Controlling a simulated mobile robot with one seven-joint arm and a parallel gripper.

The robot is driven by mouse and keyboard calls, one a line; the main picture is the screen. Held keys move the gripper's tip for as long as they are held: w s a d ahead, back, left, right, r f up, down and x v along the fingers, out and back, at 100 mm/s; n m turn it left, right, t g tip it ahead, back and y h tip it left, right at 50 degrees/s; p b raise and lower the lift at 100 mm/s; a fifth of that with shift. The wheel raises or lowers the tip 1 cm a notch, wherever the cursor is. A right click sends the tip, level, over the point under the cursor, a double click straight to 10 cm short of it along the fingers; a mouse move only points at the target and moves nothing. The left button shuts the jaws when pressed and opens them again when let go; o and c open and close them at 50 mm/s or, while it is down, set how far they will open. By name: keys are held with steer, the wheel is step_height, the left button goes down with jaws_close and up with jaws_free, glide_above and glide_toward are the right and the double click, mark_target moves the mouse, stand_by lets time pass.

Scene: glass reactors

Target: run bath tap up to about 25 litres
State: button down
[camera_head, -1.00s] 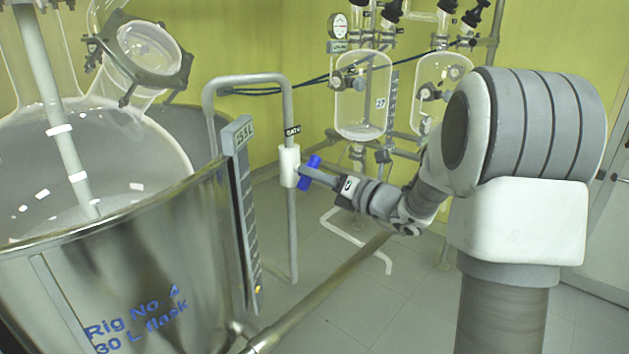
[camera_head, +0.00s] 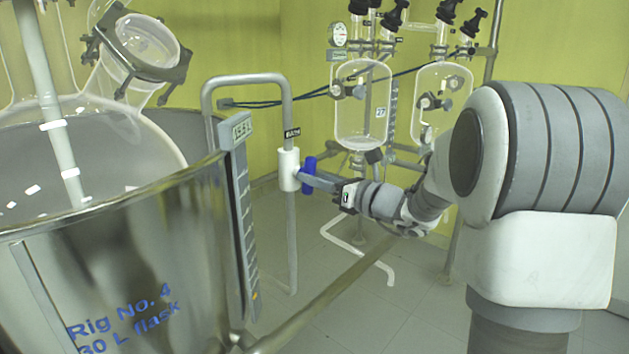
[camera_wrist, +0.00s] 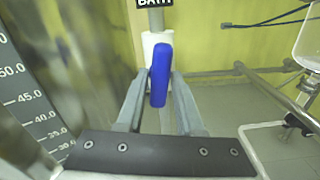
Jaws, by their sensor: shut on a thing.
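The bath tap is a white valve body (camera_head: 288,169) on a grey pipe under a "BATH" label, with a blue handle (camera_head: 309,175) on its right side. In the wrist view the blue handle (camera_wrist: 161,75) stands nearly upright, tilted slightly, between the fingers. My gripper (camera_head: 312,178) is shut on the blue handle. The steel bath (camera_head: 130,270), marked "Rig No. 4 30 L flask", stands at left.
A large glass flask (camera_head: 90,150) sits in the bath. Glass reactor vessels (camera_head: 362,110) on a metal frame stand behind the tap. A thick rail (camera_head: 335,295) runs from the bath towards the frame. Grey floor shows below the tap.

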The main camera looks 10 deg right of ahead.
stand_by(0.3)
steer(key=c, duration=0.7)
jaws_free()
steer(key=p+v, duration=0.3)
steer(key=v, duration=1.4)
steer(key=shift+s+d+p, duration=0.15)
steer(key=shift+s+p, duration=0.05)
steer(key=shift+p, duration=0.15)
